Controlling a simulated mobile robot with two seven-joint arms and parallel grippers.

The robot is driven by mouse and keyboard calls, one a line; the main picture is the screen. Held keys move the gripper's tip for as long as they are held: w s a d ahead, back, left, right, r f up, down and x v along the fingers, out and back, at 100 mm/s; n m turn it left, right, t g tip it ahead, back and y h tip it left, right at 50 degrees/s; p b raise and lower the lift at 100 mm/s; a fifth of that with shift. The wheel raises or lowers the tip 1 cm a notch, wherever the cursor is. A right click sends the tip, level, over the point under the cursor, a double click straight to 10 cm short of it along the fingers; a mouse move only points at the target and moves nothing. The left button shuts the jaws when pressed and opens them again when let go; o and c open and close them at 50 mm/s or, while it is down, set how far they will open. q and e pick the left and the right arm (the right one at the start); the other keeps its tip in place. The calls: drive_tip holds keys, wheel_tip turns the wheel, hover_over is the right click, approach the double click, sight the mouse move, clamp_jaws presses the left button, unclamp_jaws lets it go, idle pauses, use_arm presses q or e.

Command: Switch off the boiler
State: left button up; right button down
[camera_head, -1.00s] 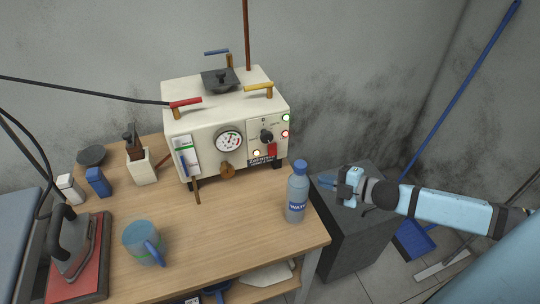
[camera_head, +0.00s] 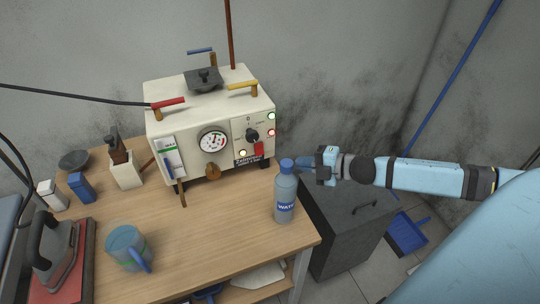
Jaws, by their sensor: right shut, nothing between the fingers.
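The boiler (camera_head: 182,152) is a cream box on the wooden table, with a round gauge (camera_head: 213,141) in the middle of its front. On the right of its front is a panel with a black rotary knob (camera_head: 252,135), a red switch (camera_head: 259,149) and several small lamps, green, red and pale. My right gripper (camera_head: 304,164) is shut and empty. It is at the right of the boiler, just behind and right of the water bottle's cap, apart from the panel. My left gripper is not in view.
A blue water bottle (camera_head: 285,196) stands near the table's right edge, close to my right gripper. A dark grey cabinet (camera_head: 340,235) stands right of the table. The table middle is clear.

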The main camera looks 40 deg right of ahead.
sight(259, 149)
drive_tip(key=w+d+p+x, duration=0.1)
drive_tip(key=d+x, duration=0.1)
drive_tip(key=x, duration=0.9)
drive_tip(key=shift+w+f, duration=0.35)
drive_tip(key=shift+f, duration=0.05)
